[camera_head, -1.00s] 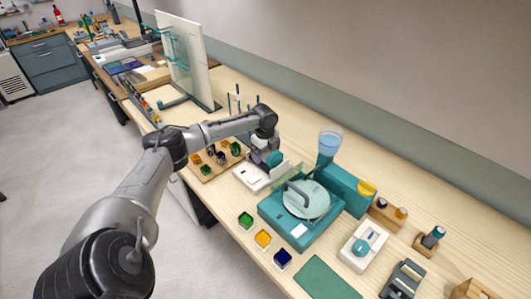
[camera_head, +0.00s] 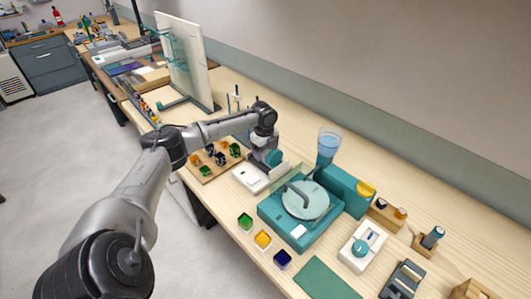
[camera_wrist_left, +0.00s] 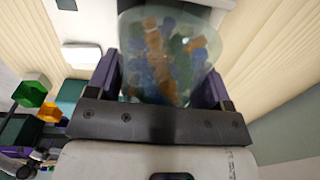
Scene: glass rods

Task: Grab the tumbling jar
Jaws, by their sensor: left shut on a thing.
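The tumbling jar (camera_wrist_left: 168,60) is a clear, rounded jar holding many blue, green and orange glass pieces. In the left wrist view it fills the space between the two purple-and-black fingers of my left gripper (camera_wrist_left: 163,82), which is shut on it. In the head view the left gripper (camera_head: 268,158) is low over a white device (camera_head: 254,178) on the bench. A teal round part (camera_head: 275,157) shows at the gripper there; the jar's body is mostly hidden. I cannot tell whether the jar still touches the device. My right gripper is not in view.
A teal machine with a round disc (camera_head: 304,200) stands right beside the white device. A wooden tray of coloured glass cubes (camera_head: 208,172) is to the left. Green, yellow and blue dishes (camera_head: 263,240) line the front edge. A tall white panel (camera_head: 184,62) stands behind.

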